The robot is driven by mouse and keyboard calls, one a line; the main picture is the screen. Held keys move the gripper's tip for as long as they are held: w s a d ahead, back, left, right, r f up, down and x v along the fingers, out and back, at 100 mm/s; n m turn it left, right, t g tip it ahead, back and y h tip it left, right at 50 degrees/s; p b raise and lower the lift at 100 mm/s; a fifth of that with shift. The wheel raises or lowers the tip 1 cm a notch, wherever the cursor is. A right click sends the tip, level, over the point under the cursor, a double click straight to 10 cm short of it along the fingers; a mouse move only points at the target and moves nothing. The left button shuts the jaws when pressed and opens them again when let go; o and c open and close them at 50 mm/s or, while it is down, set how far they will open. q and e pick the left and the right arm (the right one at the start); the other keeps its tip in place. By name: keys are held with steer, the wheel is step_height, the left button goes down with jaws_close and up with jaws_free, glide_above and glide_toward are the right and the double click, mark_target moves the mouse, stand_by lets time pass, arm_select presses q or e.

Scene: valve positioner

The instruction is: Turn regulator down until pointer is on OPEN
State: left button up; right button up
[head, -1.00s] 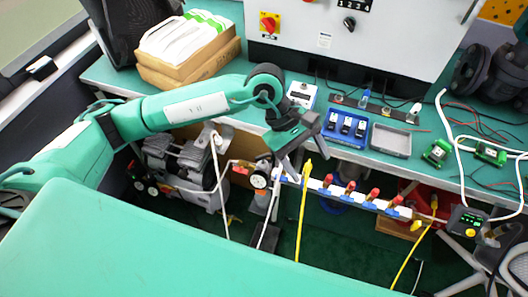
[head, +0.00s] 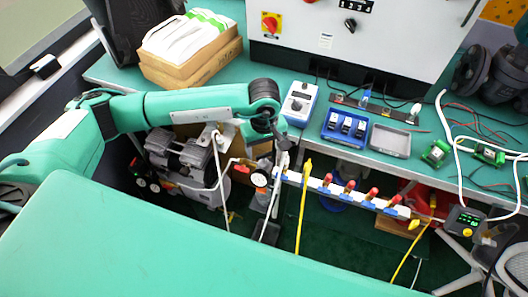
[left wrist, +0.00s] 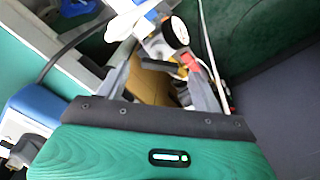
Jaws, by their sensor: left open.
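The regulator shows beside the bench's front edge, with a round white gauge (head: 259,179) to the left of the hoses. In the left wrist view the gauge (left wrist: 175,32) sits on the regulator body, and a black part, perhaps its knob (left wrist: 160,65), lies between my fingertips in the picture. My left gripper (head: 281,160) points down above and right of the gauge. It also shows in the left wrist view (left wrist: 160,78), open, fingers apart, with no clear contact. A white and blue box with a dial (head: 300,103), perhaps the positioner, stands on the bench; its pointer is too small to read.
A white manifold (head: 345,193) with red and blue valves runs along the bench front, close right of my gripper. A yellow hose (head: 302,215) hangs from it. A compressor (head: 182,160) stands lower left. A blue tray (head: 345,128) and grey tray (head: 391,140) lie on the bench.

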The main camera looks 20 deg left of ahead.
mark_target(264, 154)
arm_select(q)
steer(key=shift+f, duration=1.9)
arm_select(e)
steer(key=shift+s+d+f, duration=0.2)
steer(key=shift+s+f, duration=0.2)
steer(key=shift+s, duration=0.05)
steer(key=shift+w, duration=0.1)
arm_select(q)
steer(key=shift+c, duration=1.1)
steer(key=c, duration=0.8)
steer(key=shift+o, duration=0.2)
arm_select(e)
steer(key=shift+w, duration=0.15)
steer(key=shift+a, duration=0.1)
